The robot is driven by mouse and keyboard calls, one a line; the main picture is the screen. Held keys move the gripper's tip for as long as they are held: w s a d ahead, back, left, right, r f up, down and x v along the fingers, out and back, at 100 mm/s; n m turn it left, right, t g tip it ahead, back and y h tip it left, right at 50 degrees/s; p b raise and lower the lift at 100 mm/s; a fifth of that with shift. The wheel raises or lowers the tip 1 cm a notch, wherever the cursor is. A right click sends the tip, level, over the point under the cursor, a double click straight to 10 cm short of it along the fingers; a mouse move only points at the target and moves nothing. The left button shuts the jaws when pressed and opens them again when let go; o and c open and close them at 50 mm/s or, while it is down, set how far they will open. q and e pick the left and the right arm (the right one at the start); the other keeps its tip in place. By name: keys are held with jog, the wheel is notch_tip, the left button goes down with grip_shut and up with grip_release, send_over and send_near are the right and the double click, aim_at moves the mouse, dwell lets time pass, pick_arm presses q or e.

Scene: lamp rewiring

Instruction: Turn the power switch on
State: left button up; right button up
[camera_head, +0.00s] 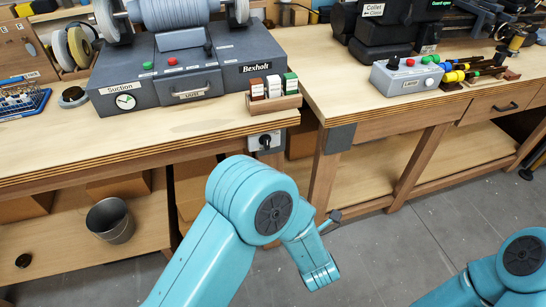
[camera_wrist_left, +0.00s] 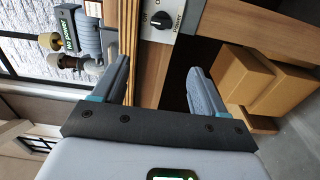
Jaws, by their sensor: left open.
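The power switch (camera_head: 265,141) is a black knob on a pale plate under the front edge of the left bench. In the left wrist view the knob (camera_wrist_left: 160,20) shows at the top, turned sideways, with "ON" and "POWER" lettering beside it. Its exact setting is hard to tell. My left gripper (camera_wrist_left: 159,64) is open and empty, its two fingers apart. The knob lies beyond the fingertips, roughly between them in the picture, and is not touched. In the head view my teal left arm reaches below the switch, and its jaws cannot be made out. My right gripper is outside the frames.
The left bench (camera_head: 215,126) carries a dark Bexholt machine (camera_head: 185,75) and a wooden holder with rocker-like blocks (camera_head: 274,104). A grey control box (camera_head: 405,78) stands on the right bench. A metal bucket (camera_head: 110,221) is on the lower shelf. Cardboard boxes (camera_wrist_left: 262,85) are near the switch.

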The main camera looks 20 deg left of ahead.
pick_arm(q)
jog(key=d, duration=0.1)
jog(key=p, duration=0.1)
send_near(267, 145)
jog(key=shift+h, duration=0.3)
jog(key=x, duration=0.8)
jog(key=shift+w+a, duration=0.15)
jog(key=shift+a, duration=0.1)
jog(key=c, duration=1.1)
